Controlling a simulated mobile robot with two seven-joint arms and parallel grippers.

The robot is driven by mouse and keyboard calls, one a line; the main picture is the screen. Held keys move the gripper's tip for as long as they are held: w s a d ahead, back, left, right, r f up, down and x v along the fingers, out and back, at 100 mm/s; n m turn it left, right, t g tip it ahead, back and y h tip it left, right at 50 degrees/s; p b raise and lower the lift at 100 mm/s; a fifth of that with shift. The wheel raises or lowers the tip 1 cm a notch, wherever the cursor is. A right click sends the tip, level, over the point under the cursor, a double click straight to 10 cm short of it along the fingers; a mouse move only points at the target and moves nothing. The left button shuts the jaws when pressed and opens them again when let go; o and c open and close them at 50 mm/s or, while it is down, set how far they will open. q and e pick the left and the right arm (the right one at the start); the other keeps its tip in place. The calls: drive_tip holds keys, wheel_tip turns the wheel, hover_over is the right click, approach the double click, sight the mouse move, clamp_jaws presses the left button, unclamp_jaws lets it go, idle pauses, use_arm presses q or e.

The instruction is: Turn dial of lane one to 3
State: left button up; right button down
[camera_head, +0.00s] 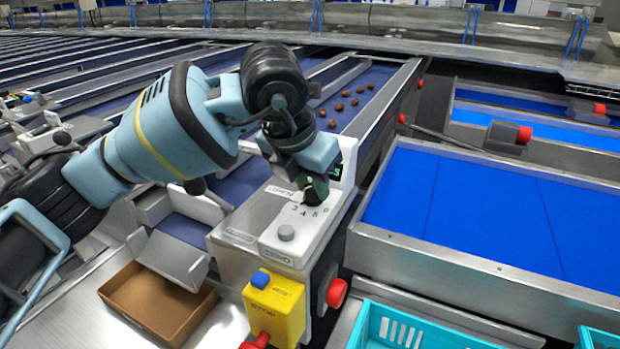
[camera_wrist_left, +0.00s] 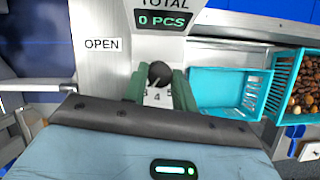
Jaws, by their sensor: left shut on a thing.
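The dial (camera_wrist_left: 159,74) is a dark round knob on the grey lane control box (camera_head: 240,225). My left gripper (camera_head: 312,190) is over the box and shut on the dial, with a green finger on each side of it in the left wrist view (camera_wrist_left: 160,88). Numbers are printed beside the dial, with a 4 legible below it in the left wrist view; the gripper hides part of the scale. I cannot tell which number the dial points to. A display (camera_wrist_left: 163,21) above it reads 0 PCS under TOTAL. My right gripper is not in view.
A grey button (camera_head: 286,232) marked ZERO is on the box. A yellow stop box (camera_head: 275,308) with a blue button hangs in front. A cardboard box (camera_head: 157,303) stands lower left. Blue belts (camera_head: 480,210) and a turquoise crate (camera_head: 405,330) are to the right. Dates lie on the lane behind.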

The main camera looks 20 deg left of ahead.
use_arm(q)
drive_tip(key=o, duration=1)
drive_tip(key=v, duration=0.7)
drive_tip(key=shift+r, duration=0.35)
drive_tip(key=shift+s, duration=0.15)
